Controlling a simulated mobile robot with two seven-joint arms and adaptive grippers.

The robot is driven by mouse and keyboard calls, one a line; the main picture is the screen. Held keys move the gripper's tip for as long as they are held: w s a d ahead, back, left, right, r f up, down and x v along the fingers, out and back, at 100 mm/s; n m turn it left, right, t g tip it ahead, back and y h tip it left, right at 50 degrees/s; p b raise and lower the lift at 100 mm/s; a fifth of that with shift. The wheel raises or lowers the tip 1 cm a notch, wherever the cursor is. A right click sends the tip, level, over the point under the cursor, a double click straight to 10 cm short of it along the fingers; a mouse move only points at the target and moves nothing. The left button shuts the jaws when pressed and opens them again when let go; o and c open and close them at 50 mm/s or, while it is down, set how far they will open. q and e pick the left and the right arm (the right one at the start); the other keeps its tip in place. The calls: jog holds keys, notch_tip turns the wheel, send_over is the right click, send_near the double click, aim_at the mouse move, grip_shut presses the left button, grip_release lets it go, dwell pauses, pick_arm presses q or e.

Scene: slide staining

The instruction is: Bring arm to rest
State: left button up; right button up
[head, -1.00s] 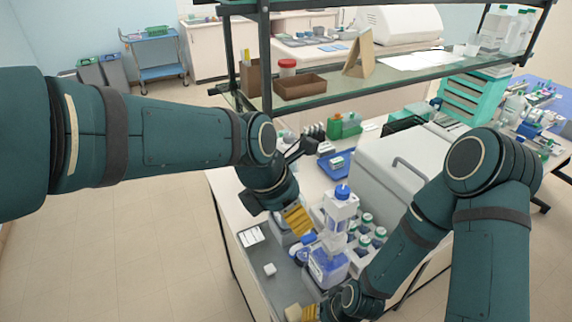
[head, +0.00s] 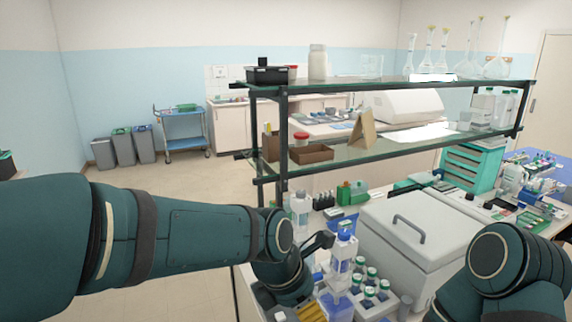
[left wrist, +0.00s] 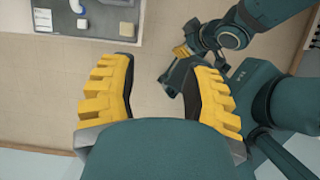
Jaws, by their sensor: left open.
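My left arm comes in from the left in the head view and bends down at the wrist. My left gripper (left wrist: 160,68) is open, its two yellow-padded fingers spread with nothing between them. In the head view only a yellow pad of it shows at the bottom edge, beside the blue-capped bottle (head: 342,262). My right arm is at the lower right of the head view, its gripper out of that frame. In the left wrist view, part of my right gripper (left wrist: 178,64) appears with a yellow pad; its opening is unclear.
Several green-capped jars (head: 370,275) stand beside the bottle. A white lidded box (head: 425,235) is to their right. A glass shelf (head: 400,149) with a dark frame spans behind. A grey tray (left wrist: 120,22) shows in the left wrist view. Floor is open at left.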

pick_arm(q)
jog(key=w+a+f+m+y+b, duration=0.1)
jog(key=a+f+m+b, duration=0.35)
jog(key=f, duration=1.05)
jog(key=w+a+f+m+y+b, duration=0.15)
jog(key=a+f+m, duration=0.45)
jog(key=f, duration=0.9)
jog(key=s+a+f+m+h+b, duration=0.1)
jog(key=s+f+m, duration=0.3)
jog(key=f, duration=0.4)
jog(key=s+a+f+m+h+b, duration=0.1)
jog(key=s+f+m+b, duration=0.3)
jog(key=f, duration=0.4)
jog(key=shift+s+a+m, duration=0.5)
jog(key=shift+s+m, duration=0.05)
jog(key=shift+m, duration=0.7)
